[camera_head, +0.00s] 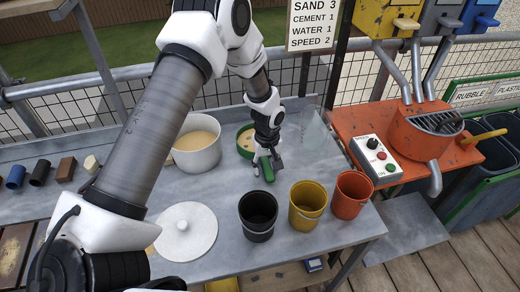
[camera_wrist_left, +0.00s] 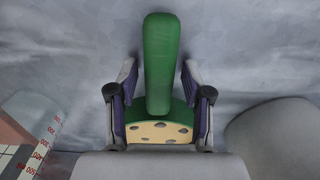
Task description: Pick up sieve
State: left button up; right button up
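The sieve has a green rim around a yellowish sifting surface (camera_head: 246,141) and a green handle (camera_head: 267,171). It lies on the grey workbench, right of the large pot. My left gripper (camera_head: 268,162) points down over it. In the left wrist view the handle (camera_wrist_left: 158,60) runs between the fingers of my left gripper (camera_wrist_left: 159,95), which stand apart with a gap on each side. The near part of the sieve (camera_wrist_left: 160,131) shows dark holes and is partly hidden by the gripper body. My right gripper is not in view.
A large pot (camera_head: 197,146) stands left of the sieve, and its white lid (camera_head: 186,231) lies in front. Black (camera_head: 258,214), yellow (camera_head: 306,205) and orange (camera_head: 351,194) buckets stand nearby. A clear measuring cup (camera_wrist_left: 35,122) shows close to the gripper. An orange mixer (camera_head: 425,130) is right.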

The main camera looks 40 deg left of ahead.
pick_arm(q)
grip_shut()
